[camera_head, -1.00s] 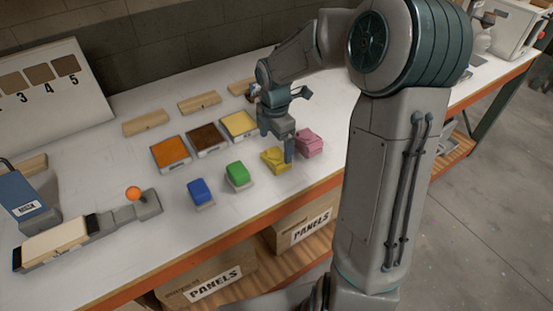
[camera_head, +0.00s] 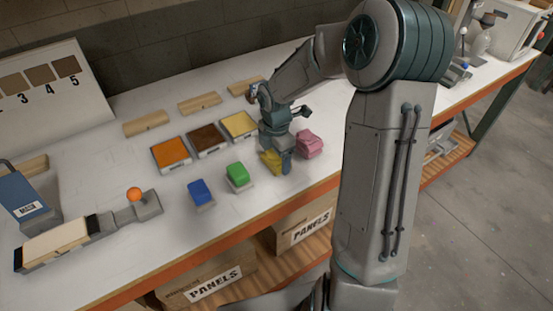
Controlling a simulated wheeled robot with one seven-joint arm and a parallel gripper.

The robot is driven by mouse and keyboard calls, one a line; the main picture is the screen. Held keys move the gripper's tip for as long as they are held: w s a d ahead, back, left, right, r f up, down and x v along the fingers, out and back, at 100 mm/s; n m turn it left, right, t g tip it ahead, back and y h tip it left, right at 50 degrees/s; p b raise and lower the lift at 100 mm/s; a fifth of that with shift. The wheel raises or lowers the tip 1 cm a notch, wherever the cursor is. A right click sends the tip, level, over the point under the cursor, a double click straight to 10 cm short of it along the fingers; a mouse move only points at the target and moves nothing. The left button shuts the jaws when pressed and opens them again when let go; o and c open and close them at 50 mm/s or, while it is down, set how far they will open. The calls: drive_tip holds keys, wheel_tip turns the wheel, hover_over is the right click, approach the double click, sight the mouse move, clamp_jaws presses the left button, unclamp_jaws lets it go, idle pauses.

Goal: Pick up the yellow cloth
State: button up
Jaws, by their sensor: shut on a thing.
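The yellow cloth (camera_head: 269,160) lies on the white workbench near its front edge, between the green cloth (camera_head: 237,173) and the pink cloth (camera_head: 310,143). My gripper (camera_head: 277,164) is down at the yellow cloth and shut on it. The fingers and wrist cover the cloth's right side and part of its top. Whether the cloth is clear of the bench cannot be told. The blue cloth (camera_head: 201,191) sits farther left in the same row.
Trays of orange (camera_head: 171,154), brown (camera_head: 206,138) and yellow (camera_head: 239,125) colorant stand behind the cloths. A device with an orange ball knob (camera_head: 134,194) is at left. Wooden blocks (camera_head: 199,103) lie at the back.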

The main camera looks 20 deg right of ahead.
drive_tip(key=shift+r, duration=0.15)
drive_tip(key=shift+w+r, duration=0.1)
drive_tip(key=shift+r, duration=0.2)
drive_tip(key=r, duration=0.2)
drive_tip(key=d+r, duration=0.1)
drive_tip(key=shift+s+r, duration=0.25)
drive_tip(key=shift+r, duration=0.15)
drive_tip(key=s+d+r, duration=0.6)
drive_tip(key=d, duration=0.2)
drive_tip(key=shift+d+r, duration=0.2)
drive_tip(key=shift+d, duration=0.15)
drive_tip(key=shift+s, duration=0.1)
